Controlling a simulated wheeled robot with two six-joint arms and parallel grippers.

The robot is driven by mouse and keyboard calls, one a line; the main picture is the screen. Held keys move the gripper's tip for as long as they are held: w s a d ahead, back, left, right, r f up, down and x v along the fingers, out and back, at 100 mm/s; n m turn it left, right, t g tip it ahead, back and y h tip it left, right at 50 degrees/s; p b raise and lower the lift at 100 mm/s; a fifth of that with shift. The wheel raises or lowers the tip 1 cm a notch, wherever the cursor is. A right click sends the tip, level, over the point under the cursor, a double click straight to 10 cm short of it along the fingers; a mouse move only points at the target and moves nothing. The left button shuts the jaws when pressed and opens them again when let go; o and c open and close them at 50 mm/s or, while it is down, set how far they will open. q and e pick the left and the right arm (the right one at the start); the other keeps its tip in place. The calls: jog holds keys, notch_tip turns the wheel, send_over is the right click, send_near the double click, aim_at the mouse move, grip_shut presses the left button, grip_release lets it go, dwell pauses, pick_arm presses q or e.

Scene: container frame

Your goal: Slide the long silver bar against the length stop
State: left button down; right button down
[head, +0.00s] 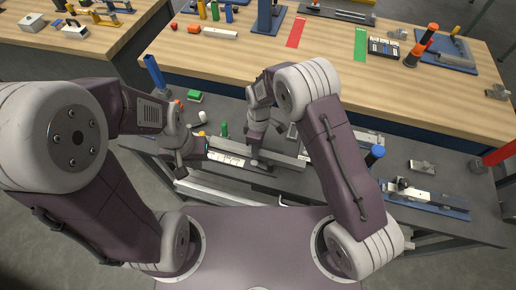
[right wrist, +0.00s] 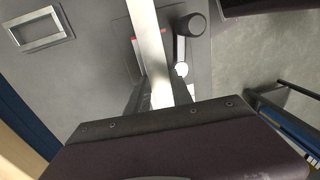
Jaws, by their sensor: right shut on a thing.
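The long silver bar (head: 278,154) lies on the grey bench and runs left to right under my right gripper. In the right wrist view the bar (right wrist: 150,45) runs up and away from the jaws. My right gripper (head: 254,162) points down and is shut on the bar; its fingertips are mostly hidden. My left gripper (head: 182,164) hangs near the bar's left end, beside a white marked strip (head: 226,159); its jaw opening is too dark to read. I cannot clearly tell the length stop from the other fixtures near the bar.
Another pale rail (head: 220,197) runs along the bench's front edge. A blue-topped post (head: 374,154) and a blue-based fixture (head: 425,199) stand to the right. Behind is a wooden table (head: 240,60) with red and green mats. A metal frame (right wrist: 40,31) lies near the bar.

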jog(key=shift+w+a, duration=0.1)
jog(key=shift+a, duration=0.25)
jog(key=c, duration=1.1)
grip_release()
jog(key=shift+o, duration=0.2)
jog(key=o, duration=0.6)
notch_tip(320, 180, up, 7)
jog(key=p, duration=0.5)
jog(key=shift+r+p, duration=0.1)
jog(key=shift+p, duration=0.2)
jog(key=shift+d, duration=0.1)
